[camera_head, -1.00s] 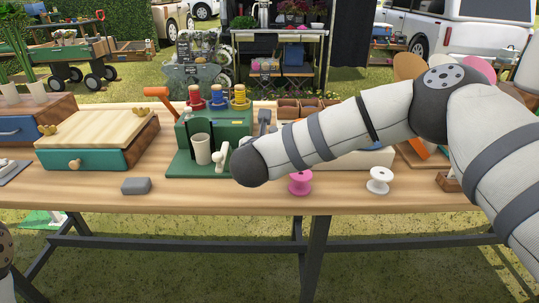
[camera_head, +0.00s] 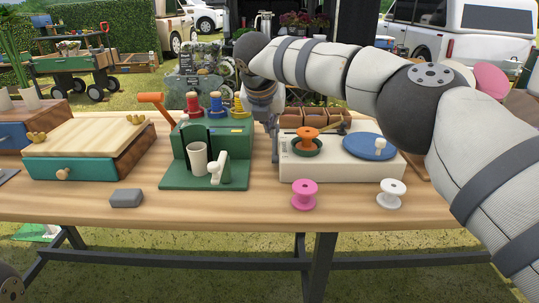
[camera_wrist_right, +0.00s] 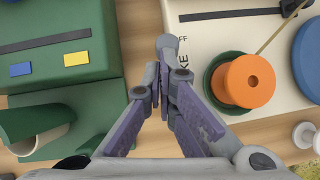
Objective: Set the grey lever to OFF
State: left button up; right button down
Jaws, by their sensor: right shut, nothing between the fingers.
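The grey lever (camera_wrist_right: 167,44) shows in the right wrist view at the left edge of the cream machine (camera_wrist_right: 200,58), with partly covered lettering beside it ending in "FF" and "KE". My right gripper (camera_wrist_right: 165,88) is shut and empty, its fingertips right at the lever's near end. I cannot tell whether they touch it. In the head view the right gripper (camera_head: 271,125) points down between the green machine (camera_head: 232,142) and the cream machine (camera_head: 300,170); the lever is hard to make out there. My left gripper is out of view.
An orange spool (camera_head: 306,136) and a blue disc (camera_head: 370,146) sit on the cream machine. A pink spool (camera_head: 304,195) and a white spool (camera_head: 391,194) stand before it. A grey block (camera_head: 126,198) lies front left. The table's front middle is clear.

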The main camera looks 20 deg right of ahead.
jog(key=shift+w, duration=0.2)
jog(key=shift+s+r, duration=0.2)
jog(key=shift+s, duration=0.05)
jog(key=shift+r, duration=0.65)
